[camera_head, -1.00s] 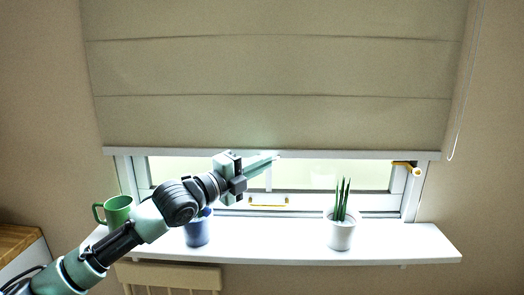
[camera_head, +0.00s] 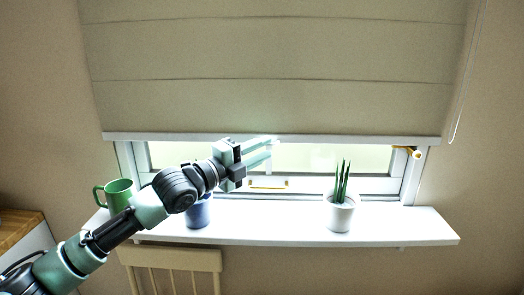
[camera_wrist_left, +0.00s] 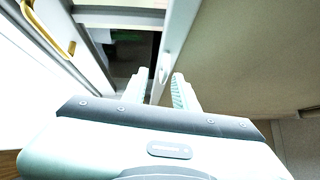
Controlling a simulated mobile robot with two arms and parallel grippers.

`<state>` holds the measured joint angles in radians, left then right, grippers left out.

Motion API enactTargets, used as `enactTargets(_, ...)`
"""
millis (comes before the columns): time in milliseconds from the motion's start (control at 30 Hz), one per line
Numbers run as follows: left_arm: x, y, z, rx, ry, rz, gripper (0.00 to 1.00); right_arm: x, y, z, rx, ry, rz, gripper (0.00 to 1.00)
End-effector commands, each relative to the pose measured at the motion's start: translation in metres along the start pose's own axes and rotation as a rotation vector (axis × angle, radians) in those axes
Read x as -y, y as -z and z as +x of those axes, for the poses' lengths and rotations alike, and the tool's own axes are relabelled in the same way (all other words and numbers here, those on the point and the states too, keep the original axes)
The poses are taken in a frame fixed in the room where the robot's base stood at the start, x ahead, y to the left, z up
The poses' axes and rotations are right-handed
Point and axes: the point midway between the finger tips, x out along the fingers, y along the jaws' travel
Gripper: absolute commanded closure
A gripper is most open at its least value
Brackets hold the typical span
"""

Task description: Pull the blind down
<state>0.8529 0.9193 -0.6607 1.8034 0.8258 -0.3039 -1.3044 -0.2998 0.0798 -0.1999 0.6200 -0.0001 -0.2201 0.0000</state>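The beige fabric blind (camera_head: 270,60) hangs over the upper window, with a white bottom rail (camera_head: 360,140) along its lower edge. The lower part of the window shows below it. In the head view my left gripper (camera_head: 270,148) is at the rail, left of its middle, with its fingers apart. In the left wrist view the two fingertips (camera_wrist_left: 160,88) are spread, and the rail (camera_wrist_left: 176,50) runs down toward the gap between them. I cannot tell whether a finger touches it. The fabric (camera_wrist_left: 250,60) fills the right side there. My right gripper is not in view.
On the white sill (camera_head: 275,225) stand a green mug (camera_head: 119,194), a blue pot (camera_head: 199,214) partly behind my arm, and a potted plant (camera_head: 341,212). A yellow window handle (camera_head: 268,183) is below the rail. A cord (camera_head: 466,80) hangs at right. A chair back (camera_head: 170,258) is below.

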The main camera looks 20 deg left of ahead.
Motion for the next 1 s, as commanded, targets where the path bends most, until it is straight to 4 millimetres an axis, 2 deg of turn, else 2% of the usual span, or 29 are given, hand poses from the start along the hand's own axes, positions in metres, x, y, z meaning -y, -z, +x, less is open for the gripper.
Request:
enactTargets(300, -0.005, -0.001, -0.05, 0.002, -0.006, 0.004, 0.71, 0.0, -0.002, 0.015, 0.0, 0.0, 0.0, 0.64)
enactTargets(500, -0.004, -0.001, -0.071, 0.001, -0.005, 0.001, 0.71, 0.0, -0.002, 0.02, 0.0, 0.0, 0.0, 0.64)
enactTargets(1000, -0.002, 0.0, -0.075, 0.0, -0.003, -0.001, 0.71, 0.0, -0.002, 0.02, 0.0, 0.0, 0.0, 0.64)
